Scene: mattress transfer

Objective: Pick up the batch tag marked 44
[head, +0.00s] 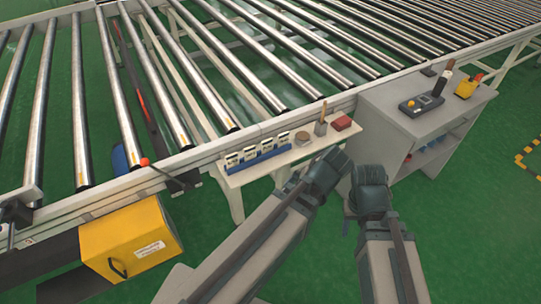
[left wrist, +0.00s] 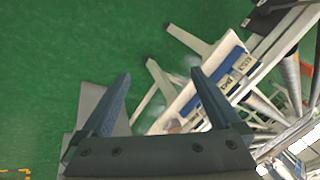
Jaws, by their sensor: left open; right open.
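Several white tags (head: 250,154) stand in a row in a blue rack (head: 258,160) on a narrow white side table (head: 236,181) beside the conveyor. Their print is too small to read, so I cannot tell which is marked 44. The rack (left wrist: 232,68) also shows in the left wrist view, beyond the right-hand finger. My left gripper (left wrist: 161,76) is open with nothing between its fingers; in the head view it is to the right of the rack, apart from the tags. My right gripper (head: 369,180) is open, farther right, near the grey cabinet.
A brown round item (head: 302,138), a holder with a brush (head: 321,128) and a red block (head: 341,122) share the side table. A roller conveyor (head: 150,70) runs behind. A grey cabinet (head: 385,110) stands right and a yellow box (head: 130,245) left. Green floor is open in front.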

